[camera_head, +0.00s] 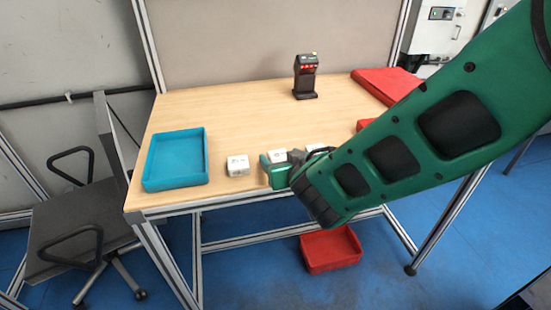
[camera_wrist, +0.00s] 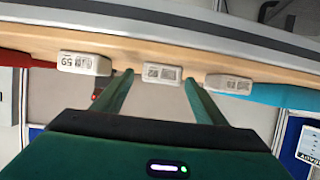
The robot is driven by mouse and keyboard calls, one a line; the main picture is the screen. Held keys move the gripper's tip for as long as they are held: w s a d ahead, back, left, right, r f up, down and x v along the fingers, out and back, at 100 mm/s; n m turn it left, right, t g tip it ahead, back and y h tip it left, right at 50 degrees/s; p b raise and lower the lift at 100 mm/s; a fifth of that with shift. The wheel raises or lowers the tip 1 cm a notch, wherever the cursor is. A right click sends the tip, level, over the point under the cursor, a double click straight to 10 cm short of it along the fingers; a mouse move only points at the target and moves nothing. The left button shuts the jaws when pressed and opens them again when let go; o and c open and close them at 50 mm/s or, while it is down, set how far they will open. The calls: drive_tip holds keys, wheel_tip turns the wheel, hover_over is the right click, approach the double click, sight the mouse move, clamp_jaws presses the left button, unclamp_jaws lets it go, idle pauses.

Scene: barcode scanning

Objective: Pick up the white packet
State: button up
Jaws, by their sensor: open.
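Three small white packets with printed labels stand in a row near the table's front edge. In the head view the left one (camera_head: 238,166) is clear, the middle one (camera_head: 277,155) is partly behind my gripper, and the right one (camera_head: 316,148) is mostly hidden by my arm. My gripper (camera_head: 279,166) is open at the front edge. In the wrist view, which looks upside down, my gripper (camera_wrist: 158,78) has the middle packet (camera_wrist: 161,74) framed between its fingers. The other packets lie outside the fingers, one to the left (camera_wrist: 84,64) and one to the right (camera_wrist: 229,84). I cannot tell whether the fingers touch anything.
A blue tray (camera_head: 147,176) stands at the table's left. A black scanner on a stand (camera_head: 306,78) is at the back. Red trays (camera_head: 385,84) are at the right, and a red bin (camera_head: 331,267) is on the floor. The table's middle is clear.

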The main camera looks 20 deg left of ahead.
drive_tip(key=c, duration=1.2)
drive_tip(key=shift+r, duration=0.1)
drive_tip(key=shift+c, duration=0.2)
